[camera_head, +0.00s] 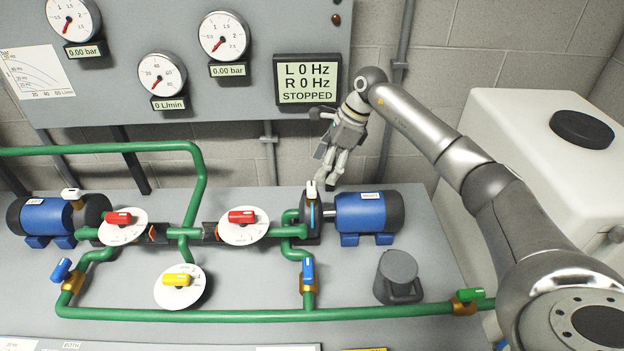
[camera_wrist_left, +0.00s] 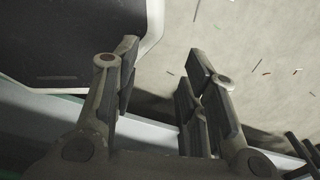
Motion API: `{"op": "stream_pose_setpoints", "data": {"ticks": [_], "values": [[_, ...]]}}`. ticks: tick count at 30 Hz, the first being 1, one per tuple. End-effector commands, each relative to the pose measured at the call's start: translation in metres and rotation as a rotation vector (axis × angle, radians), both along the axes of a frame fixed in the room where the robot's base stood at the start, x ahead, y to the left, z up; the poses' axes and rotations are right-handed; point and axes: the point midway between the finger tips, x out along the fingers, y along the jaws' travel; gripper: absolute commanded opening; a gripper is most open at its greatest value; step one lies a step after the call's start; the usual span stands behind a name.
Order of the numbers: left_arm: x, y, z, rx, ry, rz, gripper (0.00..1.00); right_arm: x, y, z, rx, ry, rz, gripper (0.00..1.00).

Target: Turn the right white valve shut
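The right white valve (camera_head: 311,190) is a small white handle on top of the right pump, beside its blue motor (camera_head: 361,213). My right gripper (camera_head: 330,181) points down, with its fingertips just above and to the right of this handle. I cannot tell whether they touch it, or how far the fingers are apart. The left white valve (camera_head: 71,194) sits on the left pump. My left gripper is not in the head view. In the left wrist view my left gripper (camera_wrist_left: 160,62) is open, with a clear empty gap between its fingers.
Red valves (camera_head: 241,217), a yellow valve (camera_head: 177,280) and blue valves (camera_head: 308,269) sit along green pipes (camera_head: 220,315). A display (camera_head: 307,83) reading STOPPED hangs behind the gripper. A white tank (camera_head: 540,120) stands at right.

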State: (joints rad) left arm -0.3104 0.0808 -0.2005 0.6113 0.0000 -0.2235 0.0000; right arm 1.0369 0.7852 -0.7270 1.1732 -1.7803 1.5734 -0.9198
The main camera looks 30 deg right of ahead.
Motion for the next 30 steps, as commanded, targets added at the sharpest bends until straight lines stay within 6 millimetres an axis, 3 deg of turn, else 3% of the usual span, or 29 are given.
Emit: {"op": "stream_pose_setpoints", "data": {"ticks": [5,12,23,30], "values": [[0.001,-0.001,0.013,-0.001,-0.004,0.000,0.40,0.006,0.014,-0.032,0.003,0.004,-0.001,0.66],[0.022,-0.003,0.021,-0.005,-0.034,0.000,0.40,0.012,0.024,-0.061,0.003,0.001,-0.002,0.66],[0.018,-0.003,0.021,-0.005,-0.029,0.001,0.40,0.013,0.026,-0.069,0.002,-0.001,-0.001,0.66],[0.013,-0.002,0.020,-0.003,-0.020,0.001,0.40,0.013,0.026,-0.068,0.002,-0.001,-0.002,0.39]]}}
